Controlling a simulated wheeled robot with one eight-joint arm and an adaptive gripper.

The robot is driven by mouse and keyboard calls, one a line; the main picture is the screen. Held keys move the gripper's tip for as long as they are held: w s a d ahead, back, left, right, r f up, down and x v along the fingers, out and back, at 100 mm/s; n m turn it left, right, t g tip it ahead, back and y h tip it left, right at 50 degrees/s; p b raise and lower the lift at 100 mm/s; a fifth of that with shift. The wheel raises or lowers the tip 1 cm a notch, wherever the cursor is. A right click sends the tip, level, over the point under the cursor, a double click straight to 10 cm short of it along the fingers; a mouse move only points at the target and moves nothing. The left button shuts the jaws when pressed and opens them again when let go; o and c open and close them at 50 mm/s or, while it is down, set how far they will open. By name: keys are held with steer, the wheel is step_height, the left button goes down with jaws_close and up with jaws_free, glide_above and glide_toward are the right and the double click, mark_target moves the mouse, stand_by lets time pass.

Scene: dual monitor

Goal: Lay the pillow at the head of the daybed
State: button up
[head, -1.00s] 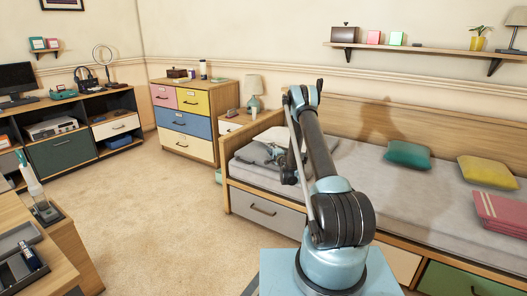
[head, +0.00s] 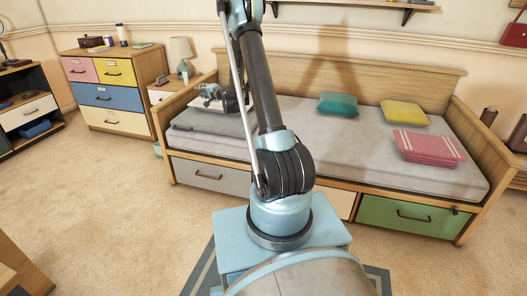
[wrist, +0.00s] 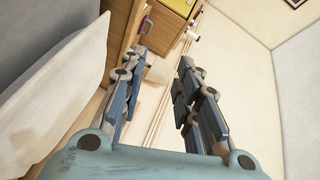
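The daybed (head: 350,136) stands along the back wall, with a wooden frame and a grey mattress. A white pillow, partly hidden by my gripper, shows as a small pale patch (head: 202,103) at its left end. In the wrist view a large white padded surface, seemingly the pillow (wrist: 55,95), fills the left side, beside my gripper's fingers. My gripper (head: 211,92) is over the left end of the daybed. In the wrist view its fingers (wrist: 158,85) are apart with nothing between them. I cannot tell whether the pillow touches the mattress fully.
A grey folded blanket (head: 212,121) lies near the left end. Teal (head: 338,104) and yellow (head: 404,113) cushions and folded pink cloth (head: 428,147) lie farther right. A lamp (head: 181,55) stands behind the left end. Carpet (head: 110,195) is clear in front.

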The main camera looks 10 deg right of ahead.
steer(key=s+r+n+g, duration=0.3)
steer(key=s+r+n, duration=0.1)
steer(key=s+r, duration=0.6)
steer(key=s+d+r+n+g+h, duration=0.1)
steer(key=s+d+g, duration=0.1)
steer(key=s, duration=0.7)
steer(key=s+d+r+n+g+h, duration=0.1)
steer(key=s+d+r, duration=0.1)
steer(key=s, duration=0.8)
steer(key=s+d+f+n+g+h, duration=0.1)
steer(key=s+d+f, duration=0.3)
steer(key=s, duration=0.9)
steer(key=s+d+f+g+h, duration=0.2)
steer(key=s+d, duration=0.3)
steer(key=s, duration=0.7)
steer(key=s+d+f+n+g+h, duration=0.1)
steer(key=s+d+f, duration=0.4)
steer(key=s, duration=0.8)
steer(key=g+h, duration=0.1)
steer(key=h, duration=0.1)
steer(key=shift+s+f+n+g+h, duration=0.3)
steer(key=shift+f, duration=0.05)
